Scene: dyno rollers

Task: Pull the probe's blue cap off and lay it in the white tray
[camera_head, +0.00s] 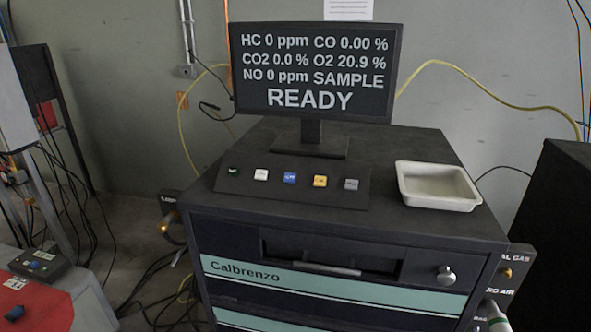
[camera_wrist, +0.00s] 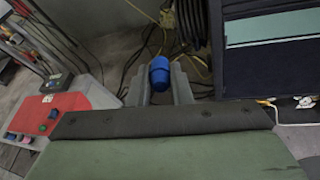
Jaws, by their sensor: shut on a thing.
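The blue cap (camera_wrist: 159,74) sits between the two grey fingers of my gripper (camera_wrist: 160,88) in the wrist view, and the gripper is shut on it. The probe cannot be made out, so I cannot tell whether the cap is on it or free. The white tray (camera_head: 440,203) stands on the right of the dark analyzer cabinet's top in the head view and looks empty. My gripper and the cap are not in the head view.
The monitor (camera_head: 312,72) reads READY behind a row of coloured buttons (camera_head: 290,179), left of the tray. A dark cabinet (camera_head: 553,240) stands at the right. A red surface (camera_wrist: 75,102) lies left of my gripper. Cables and hoses (camera_head: 150,290) run along the floor.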

